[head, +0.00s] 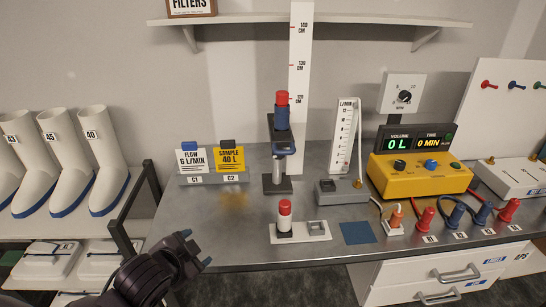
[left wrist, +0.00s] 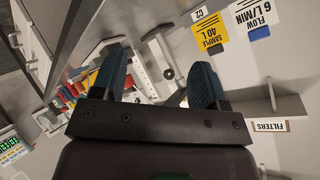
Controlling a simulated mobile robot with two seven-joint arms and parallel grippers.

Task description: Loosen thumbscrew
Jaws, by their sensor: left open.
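A dark stand (head: 278,184) on the bench holds an upright device with a blue body (head: 282,118) and a red cap (head: 282,98). I cannot pick out a thumbscrew on it; it is too small or hidden from here. My left gripper (head: 197,249) is in front of the bench's front left edge, below and left of the stand, touching nothing. In the left wrist view its two blue fingers stand apart with nothing held between them (left wrist: 160,84). My right gripper is not in view.
A red-capped white cylinder (head: 284,219) stands on a white base near the front edge. Yellow (head: 230,158) and white (head: 191,160) cards stand at back left. A grey box (head: 340,191) and yellow display unit (head: 420,172) are right. Bare bench lies left of the stand.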

